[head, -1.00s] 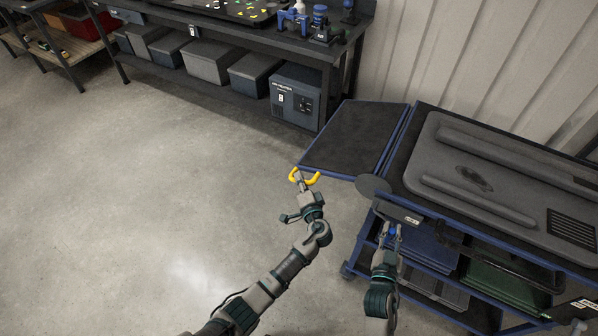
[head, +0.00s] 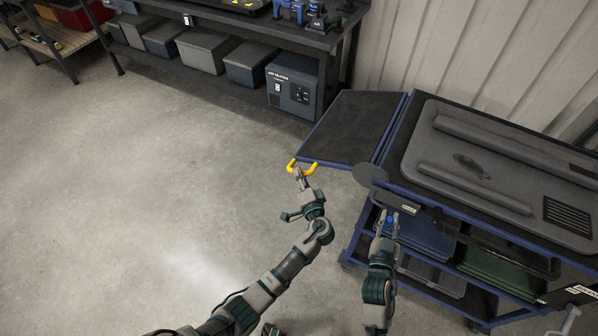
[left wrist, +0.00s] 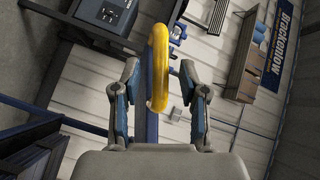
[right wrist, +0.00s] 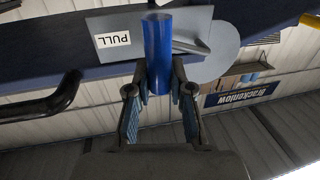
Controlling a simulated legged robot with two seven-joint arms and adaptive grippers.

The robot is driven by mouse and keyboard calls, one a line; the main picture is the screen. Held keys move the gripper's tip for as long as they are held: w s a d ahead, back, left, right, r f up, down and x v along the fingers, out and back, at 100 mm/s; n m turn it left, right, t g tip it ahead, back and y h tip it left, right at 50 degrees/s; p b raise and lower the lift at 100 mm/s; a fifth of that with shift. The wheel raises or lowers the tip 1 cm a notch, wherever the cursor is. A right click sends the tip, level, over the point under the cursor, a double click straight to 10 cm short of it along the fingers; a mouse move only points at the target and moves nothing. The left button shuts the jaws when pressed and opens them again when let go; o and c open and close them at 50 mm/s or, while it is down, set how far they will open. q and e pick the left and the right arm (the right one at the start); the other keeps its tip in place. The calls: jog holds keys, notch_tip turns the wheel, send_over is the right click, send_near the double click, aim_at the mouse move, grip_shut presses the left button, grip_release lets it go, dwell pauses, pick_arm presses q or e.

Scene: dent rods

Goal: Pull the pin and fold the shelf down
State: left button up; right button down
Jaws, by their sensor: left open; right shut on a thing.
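The shelf (head: 348,128) is a dark flat panel with a blue frame, standing out level from the left end of the cart. A yellow handle (head: 313,169) is on its near corner. My left gripper (head: 298,174) is open at this handle. In the left wrist view the yellow handle (left wrist: 158,65) stands upright between the open fingers. My right gripper (head: 388,218) is at the cart's near side, below the shelf hinge. In the right wrist view it is shut on the blue pin (right wrist: 158,50), beside a grey plate with a PULL label (right wrist: 113,39).
The cart's top (head: 395,165) carries a large dark grey panel (head: 490,170). Blue and green bins sit on its lower level. A workbench (head: 250,20) with grey boxes and a dark heater unit (head: 292,88) stands behind. The floor left of the shelf is clear.

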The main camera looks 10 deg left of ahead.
pick_arm(q)
jog(key=v, duration=0.9)
pick_arm(e)
jog(key=shift+r, duration=0.2)
pick_arm(q)
jog(key=shift+d, duration=0.1)
pick_arm(e)
jog(key=c, duration=1)
grip_release()
jog(key=shift+s, duration=0.1)
jog(key=shift+o, duration=0.2)
jog(key=shift+f, duration=0.1)
